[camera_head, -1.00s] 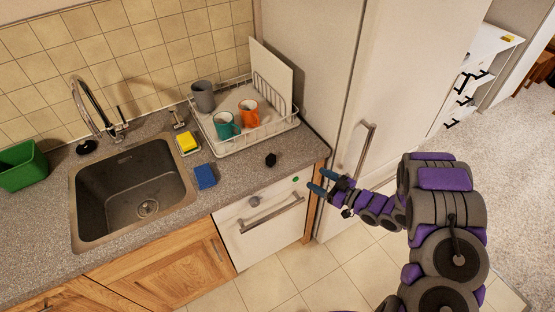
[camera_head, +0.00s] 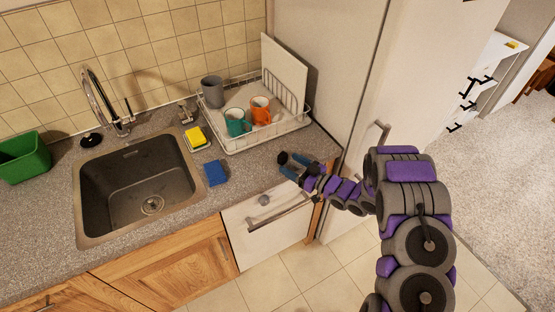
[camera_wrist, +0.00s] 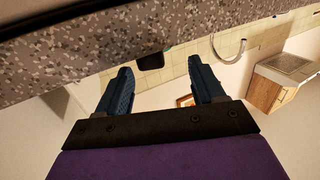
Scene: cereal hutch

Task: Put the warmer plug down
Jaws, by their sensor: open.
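A small black object, likely the warmer plug (camera_head: 283,158), sits on the grey speckled counter (camera_head: 255,165) near its front edge, in front of the dish rack. My gripper (camera_head: 289,165) reaches in from the right, its blue fingers open and right by the black object. In the wrist view the picture looks upside down. There the black object (camera_wrist: 150,62) shows against the counter, between and beyond the two spread fingers (camera_wrist: 160,85). Whether a finger touches it I cannot tell.
A wire dish rack (camera_head: 262,140) with mugs stands behind. A blue sponge (camera_head: 215,172), a yellow sponge (camera_head: 195,137) and the sink (camera_head: 135,190) lie to the left. A white front with a handle (camera_head: 270,222) is below, and a tall white cabinet (camera_head: 325,60) to the right.

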